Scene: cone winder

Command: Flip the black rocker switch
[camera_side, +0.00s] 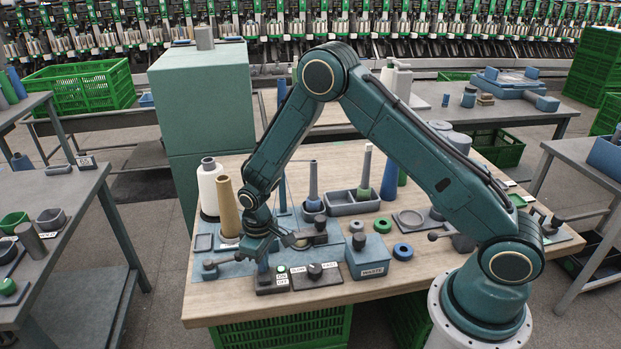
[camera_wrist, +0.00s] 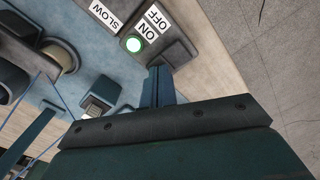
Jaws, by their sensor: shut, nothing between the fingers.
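The dark switch box (camera_side: 270,288) sits at the front left of the wooden table, with ON and OFF labels and a bright green lamp (camera_side: 282,269). In the wrist view the box (camera_wrist: 181,52) shows beside the labels, with the green lamp (camera_wrist: 134,44) next to ON. My gripper (camera_side: 262,268) is shut and empty, pointing down at the box's left part. In the wrist view its fingertips (camera_wrist: 157,76) are right at the box.
A knob (camera_side: 315,270) on a panel labelled SLOW stands just right of the switch box. A blue WASTE box (camera_side: 368,257) is further right. A tan cone (camera_side: 227,208) and a white cone (camera_side: 209,187) stand behind left. The table's front edge is close.

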